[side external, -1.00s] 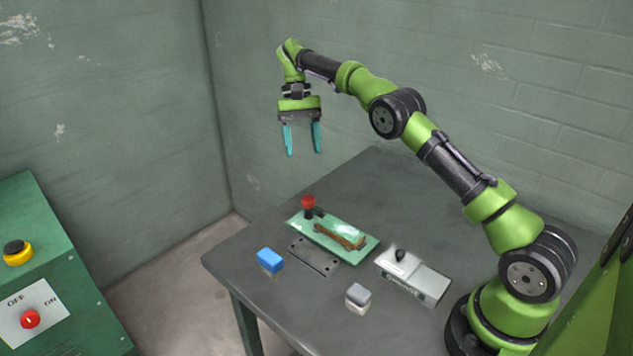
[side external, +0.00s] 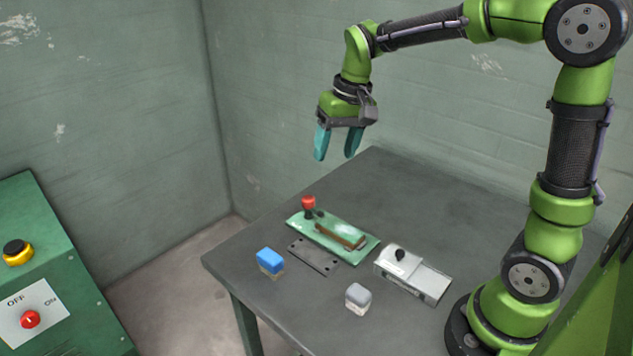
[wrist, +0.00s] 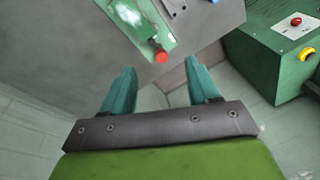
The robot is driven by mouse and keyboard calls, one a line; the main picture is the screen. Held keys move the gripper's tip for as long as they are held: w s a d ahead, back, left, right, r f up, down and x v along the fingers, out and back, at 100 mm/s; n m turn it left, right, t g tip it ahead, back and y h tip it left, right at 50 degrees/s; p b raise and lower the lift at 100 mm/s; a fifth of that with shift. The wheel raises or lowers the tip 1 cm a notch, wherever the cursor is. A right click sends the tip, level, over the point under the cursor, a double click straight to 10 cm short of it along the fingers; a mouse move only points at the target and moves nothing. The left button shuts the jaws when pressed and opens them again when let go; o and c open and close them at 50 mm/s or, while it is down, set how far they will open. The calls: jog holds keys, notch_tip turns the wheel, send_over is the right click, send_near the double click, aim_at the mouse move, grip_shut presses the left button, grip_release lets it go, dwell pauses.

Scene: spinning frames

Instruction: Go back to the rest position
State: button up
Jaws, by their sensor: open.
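My gripper (side external: 337,144) is open and empty, with teal fingers pointing down. It hangs in the air above the far part of the grey table (side external: 400,185), clear of everything on it. In the wrist view my gripper (wrist: 158,92) shows both fingers spread apart with nothing between them. My arm rises from its base at the right and bends over toward the left.
On the table are a green plate (side external: 359,251) with a red knob (side external: 308,202), a grey plate (side external: 313,256), a blue-topped block (side external: 270,261), a grey-topped block (side external: 358,297) and a metal device (side external: 425,280). A green control box (side external: 60,265) stands left. Walls stand behind.

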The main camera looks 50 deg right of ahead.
jog(key=s+a+r+t, duration=0.1)
jog(key=s+a+t, duration=0.1)
jog(key=s, duration=0.5)
jog(key=s+a+r+t+y, duration=0.1)
jog(key=s+a+t, duration=0.2)
jog(key=s, duration=0.5)
jog(key=shift+a+n, duration=0.25)
jog(key=shift+n, duration=0.15)
